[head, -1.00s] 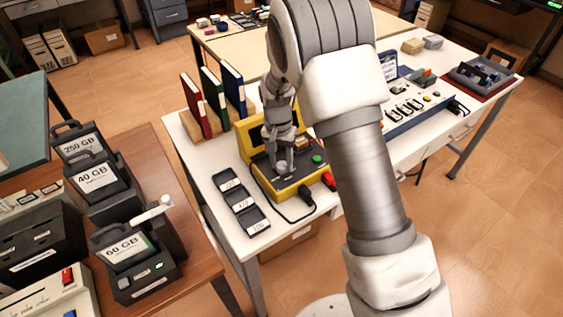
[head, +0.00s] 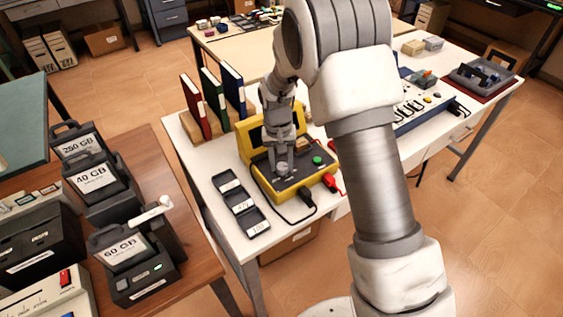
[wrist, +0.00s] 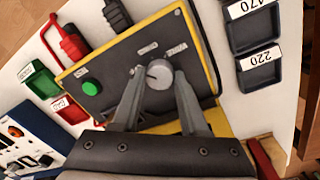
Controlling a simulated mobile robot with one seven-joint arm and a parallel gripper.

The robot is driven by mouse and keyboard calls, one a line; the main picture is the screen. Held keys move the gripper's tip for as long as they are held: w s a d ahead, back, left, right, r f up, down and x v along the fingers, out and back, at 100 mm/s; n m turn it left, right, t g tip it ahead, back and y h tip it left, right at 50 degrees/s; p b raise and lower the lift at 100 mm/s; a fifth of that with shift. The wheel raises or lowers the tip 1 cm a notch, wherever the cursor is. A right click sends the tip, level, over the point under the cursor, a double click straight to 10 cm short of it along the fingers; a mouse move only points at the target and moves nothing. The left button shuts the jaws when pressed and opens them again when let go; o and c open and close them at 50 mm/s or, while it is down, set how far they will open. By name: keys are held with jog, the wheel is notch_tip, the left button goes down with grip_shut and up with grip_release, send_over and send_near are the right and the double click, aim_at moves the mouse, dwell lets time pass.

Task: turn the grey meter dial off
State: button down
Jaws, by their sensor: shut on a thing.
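The yellow meter with a black face (head: 262,165) stands on the white table. Its round grey dial (wrist: 159,74) is between the two fingertips of my gripper (wrist: 158,84) in the wrist view, and the fingers are shut on it. Printed labels sit around the dial, but they are too small to read surely. The pointer mark on the dial is hard to make out. In the head view my gripper (head: 282,168) reaches down onto the meter face and partly hides the dial.
A green button (wrist: 91,88) is on the meter face. Red and black plugs (wrist: 72,44) with cables leave its edge. A black tray with labelled compartments (head: 241,207) lies beside the meter. Upright binders (head: 215,100) stand behind, and a blue panel (head: 424,118) is to the right.

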aim_at(278, 166)
jog(key=shift+c, duration=2.2)
grip_release()
notch_tip(278, 166, up, 18)
jog(key=a+p, duration=0.1)
jog(key=shift+f, duration=0.25)
jog(key=s+d+r+t, duration=0.2)
jog(key=s+d+r, duration=0.7)
jog(key=s+r, duration=0.1)
jog(key=s+d+t, duration=0.1)
jog(key=s+d, duration=0.2)
jog(key=s, duration=0.4)
jog(key=s+d+t, duration=0.2)
jog(key=s+d, duration=0.1)
jog(key=s, duration=0.5)
jog(key=shift+s+d+r+t+y, duration=0.3)
